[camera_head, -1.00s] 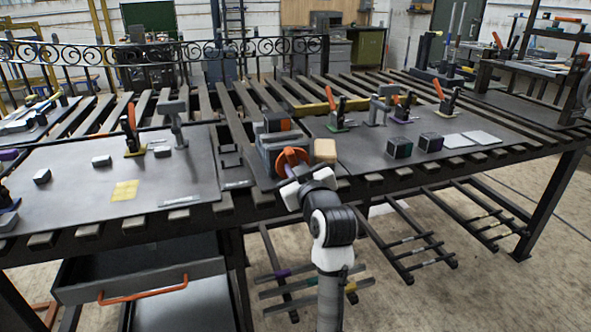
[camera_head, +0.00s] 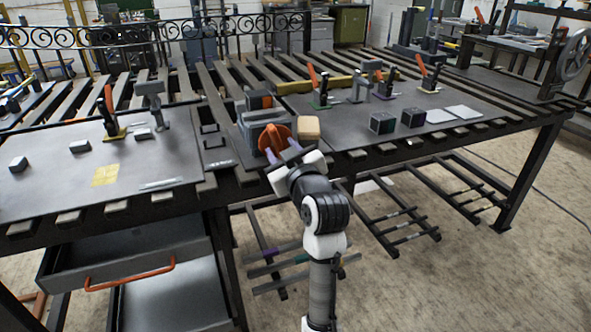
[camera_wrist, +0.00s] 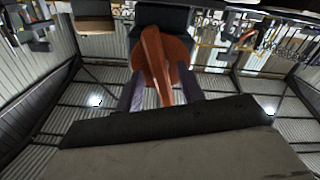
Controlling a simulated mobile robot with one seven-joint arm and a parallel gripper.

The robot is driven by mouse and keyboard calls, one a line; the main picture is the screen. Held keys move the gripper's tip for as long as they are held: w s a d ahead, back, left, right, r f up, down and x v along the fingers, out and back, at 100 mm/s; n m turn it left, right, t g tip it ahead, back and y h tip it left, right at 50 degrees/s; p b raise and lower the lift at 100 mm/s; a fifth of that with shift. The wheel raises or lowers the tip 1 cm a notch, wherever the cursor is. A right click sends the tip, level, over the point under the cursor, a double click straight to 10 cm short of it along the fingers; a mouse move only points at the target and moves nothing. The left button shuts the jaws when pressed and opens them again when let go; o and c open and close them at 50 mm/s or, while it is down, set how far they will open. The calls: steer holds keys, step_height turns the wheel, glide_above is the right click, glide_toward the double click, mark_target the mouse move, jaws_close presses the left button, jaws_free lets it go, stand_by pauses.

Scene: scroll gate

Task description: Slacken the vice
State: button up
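The vice (camera_head: 252,132) is a grey block-shaped body at the bench's front edge, near the middle of the head view. Its orange round handle (camera_head: 275,138) faces me. In the wrist view the handle (camera_wrist: 153,55) is an orange disc with a raised bar across it. My gripper (camera_head: 284,153) is in front of the handle. In the wrist view my gripper (camera_wrist: 163,85) has its two fingers apart, one on each side of the bar, with gaps showing. Whether a finger touches the disc cannot be told. The vice jaws are not clearly seen.
A tan block (camera_head: 308,128) is right beside the vice. Dark cubes (camera_head: 382,121) and orange-handled clamps (camera_head: 319,88) stand on the right plate. The left plate (camera_head: 60,190) holds small blocks and another clamp. An open drawer (camera_head: 125,260) juts out at lower left.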

steer(key=b+v, duration=0.1)
steer(key=v, duration=0.9)
steer(key=shift+s, duration=0.4)
steer(key=shift+d, duration=0.1)
